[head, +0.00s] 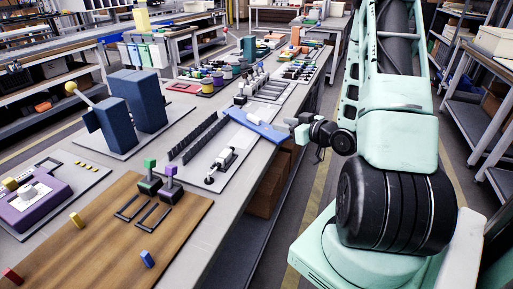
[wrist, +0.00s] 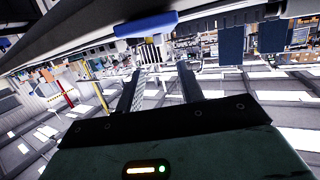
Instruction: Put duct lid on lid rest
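A long blue piece (head: 257,124), which looks like the duct lid, lies at the right edge of the long table among the parts. My gripper (head: 290,123) is just right of its near end, off the table edge; contact cannot be told from this view. In the wrist view the fingers (wrist: 162,78) are apart with nothing between them. A rounded blue bar (wrist: 146,25) shows above the fingertips, apart from them. Black slotted duct strips (head: 198,138) lie left of the blue piece. I cannot pick out the lid rest for certain.
A white cylindrical tool (head: 222,160) lies near the blue piece. Dark blue blocks (head: 137,100) stand at the left. A wooden board (head: 110,235) with small coloured blocks and a green and a purple knob (head: 169,175) is nearest.

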